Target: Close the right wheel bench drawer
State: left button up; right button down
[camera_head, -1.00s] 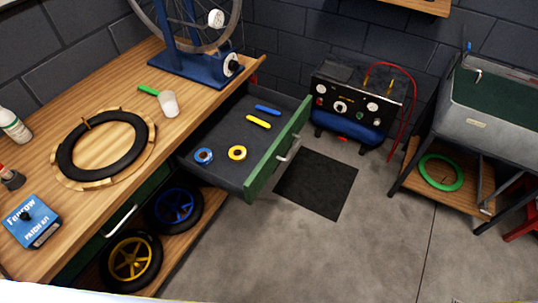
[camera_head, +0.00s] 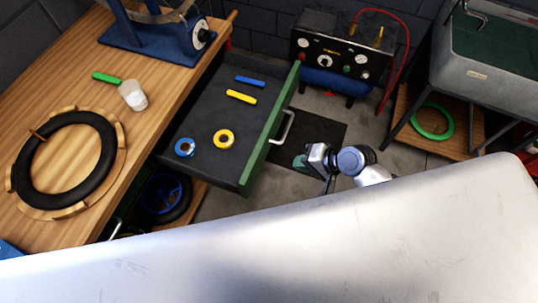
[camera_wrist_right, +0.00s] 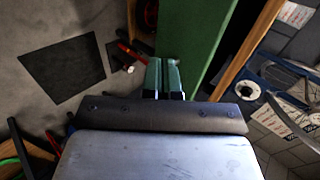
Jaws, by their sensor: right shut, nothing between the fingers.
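The right wheel bench drawer (camera_head: 212,100) is pulled well out from the wooden bench (camera_head: 60,75). It has a dark tray, a green front (camera_head: 270,130) and a silver bar handle (camera_head: 287,127). A blue lever, a yellow lever (camera_head: 241,97), a blue tape roll and a yellow tape roll (camera_head: 223,139) lie inside. My right gripper (camera_head: 299,161) is outside the drawer front, just below and right of the handle. Its teal fingers (camera_wrist_right: 162,78) are shut and empty in the right wrist view, near a green panel (camera_wrist_right: 205,30). Contact cannot be told. My left gripper is out of view.
A black and blue compressor (camera_head: 340,50) with a red hose stands beyond the drawer. A sink (camera_head: 490,80) stands at right above a shelf with a green ring. A dark mat (camera_head: 315,132) lies on the floor. Wheels sit under the bench.

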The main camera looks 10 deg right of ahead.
aim_at(262, 159)
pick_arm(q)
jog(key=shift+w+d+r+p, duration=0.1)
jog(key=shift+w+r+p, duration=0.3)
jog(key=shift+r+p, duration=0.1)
pick_arm(e)
jog(key=shift+w+a+f, duration=0.8)
jog(key=shift+w+a, duration=0.1)
jog(key=shift+a, duration=0.35)
jog(key=shift+w+a+f, duration=0.75)
jog(key=shift+w+a, duration=0.1)
jog(key=shift+a, duration=0.35)
jog(key=shift+w+a+f, duration=0.8)
jog(key=shift+w+a, duration=0.1)
jog(key=shift+a, duration=0.35)
